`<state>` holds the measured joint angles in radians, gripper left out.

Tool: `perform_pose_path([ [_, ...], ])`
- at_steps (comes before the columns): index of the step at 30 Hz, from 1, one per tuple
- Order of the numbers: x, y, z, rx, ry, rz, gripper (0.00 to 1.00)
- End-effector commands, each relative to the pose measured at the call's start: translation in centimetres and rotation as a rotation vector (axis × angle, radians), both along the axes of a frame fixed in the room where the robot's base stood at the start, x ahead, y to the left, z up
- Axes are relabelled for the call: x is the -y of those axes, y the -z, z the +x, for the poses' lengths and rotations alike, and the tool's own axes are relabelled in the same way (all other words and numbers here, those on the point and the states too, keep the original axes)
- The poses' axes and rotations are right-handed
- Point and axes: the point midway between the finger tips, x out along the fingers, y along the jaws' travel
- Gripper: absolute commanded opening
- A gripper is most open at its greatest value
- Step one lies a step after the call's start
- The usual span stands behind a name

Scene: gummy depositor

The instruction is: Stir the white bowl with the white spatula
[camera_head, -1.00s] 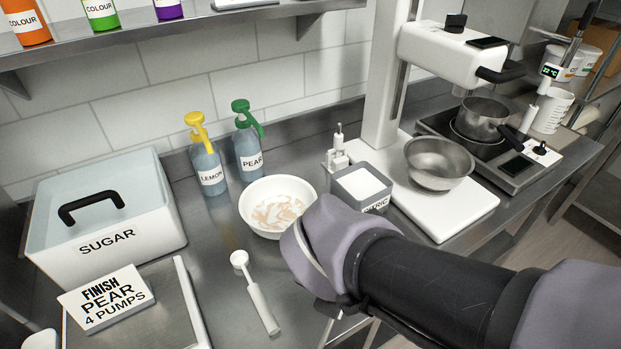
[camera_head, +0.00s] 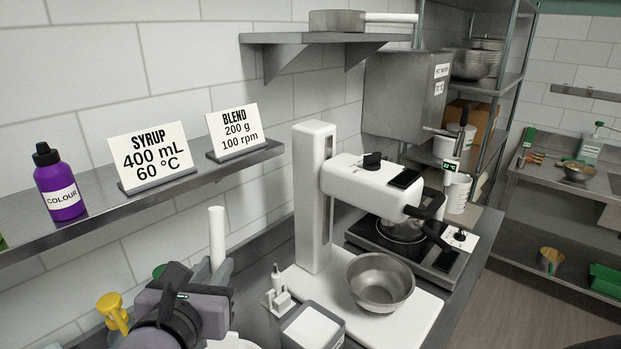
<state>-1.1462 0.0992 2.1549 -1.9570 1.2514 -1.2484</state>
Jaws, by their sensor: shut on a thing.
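My gripper (camera_head: 212,283) is at the lower left of the head view, by the front of the shelf wall. It is shut on the white spatula (camera_head: 217,234), whose pale handle stands nearly upright above it. The spatula's lower end is hidden behind my gripper and the picture's edge. Only a small piece of the white bowl (camera_head: 236,344) shows at the bottom edge, just below my gripper. The bowl's contents are out of view, so I cannot tell whether the spatula touches them.
A shelf (camera_head: 60,222) with signs overhangs the counter's back.

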Motion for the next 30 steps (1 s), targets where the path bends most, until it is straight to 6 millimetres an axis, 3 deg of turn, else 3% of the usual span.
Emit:
perform_pose_path([
  [14, 0.4, 5.7, 1.9, -0.001, 0.002, 0.000, 0.00],
  [30, 0.1, 12.2, 0.3, -0.002, 0.002, -0.001, 0.00],
])
